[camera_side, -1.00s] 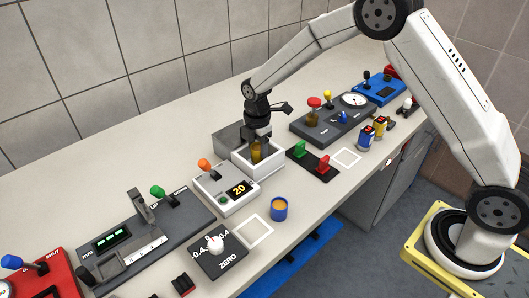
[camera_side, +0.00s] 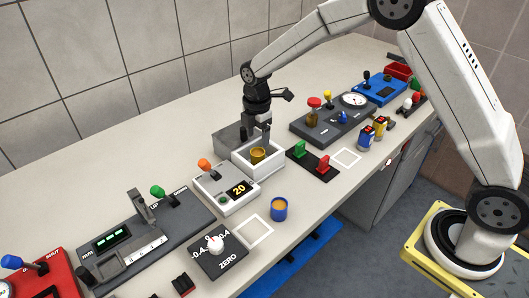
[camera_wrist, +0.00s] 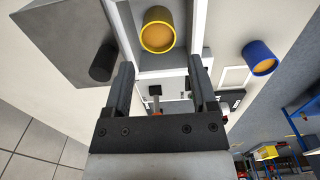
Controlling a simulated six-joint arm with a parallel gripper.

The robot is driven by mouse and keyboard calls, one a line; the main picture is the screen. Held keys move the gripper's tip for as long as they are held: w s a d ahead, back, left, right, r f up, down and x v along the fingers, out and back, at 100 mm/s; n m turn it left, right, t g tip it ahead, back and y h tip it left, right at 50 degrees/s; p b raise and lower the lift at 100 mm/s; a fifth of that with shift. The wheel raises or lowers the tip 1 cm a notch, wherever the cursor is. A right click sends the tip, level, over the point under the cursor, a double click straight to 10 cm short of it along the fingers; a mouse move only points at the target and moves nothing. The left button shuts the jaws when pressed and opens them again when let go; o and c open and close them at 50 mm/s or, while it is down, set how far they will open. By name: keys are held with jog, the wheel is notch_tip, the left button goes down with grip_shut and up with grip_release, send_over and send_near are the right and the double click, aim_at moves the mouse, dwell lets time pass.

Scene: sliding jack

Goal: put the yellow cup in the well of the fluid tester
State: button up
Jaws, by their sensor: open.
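The yellow cup (camera_side: 257,157), with amber content, stands upright inside the white-walled well (camera_side: 273,171) of the fluid tester. The wrist view shows the cup (camera_wrist: 157,36) from above, its rim whole, with the well's walls around it. My gripper (camera_side: 264,136) is above the well, open and empty, with its jaws clear of the cup. In the wrist view my gripper's two fingers (camera_wrist: 161,66) stand apart with nothing between them. The cup's base is hidden by the well's front wall in the side view.
A grey block (camera_side: 230,138) stands behind the well. The white unit reading 20 (camera_side: 228,190) with an orange lever is beside it. A blue cup (camera_side: 279,209) stands in front, near a white square outline (camera_side: 255,232). Green and red switches (camera_side: 312,160) are to the right.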

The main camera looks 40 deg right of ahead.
aim_at(258, 152)
notch_tip(258, 152, up, 9)
dwell(0.4)
dwell(0.5)
jog(key=s+d+f+m+t, duration=0.1)
jog(key=s+d+f+m, duration=0.1)
jog(key=s+m, duration=0.7)
jog(key=s+d+f+m+t, duration=0.1)
jog(key=s+f+m, duration=0.3)
jog(key=s+m, duration=0.5)
jog(key=s+d, duration=0.1)
jog(key=s, duration=0.3)
jog(key=shift+s+t, duration=0.2)
jog(key=shift+t, duration=0.1)
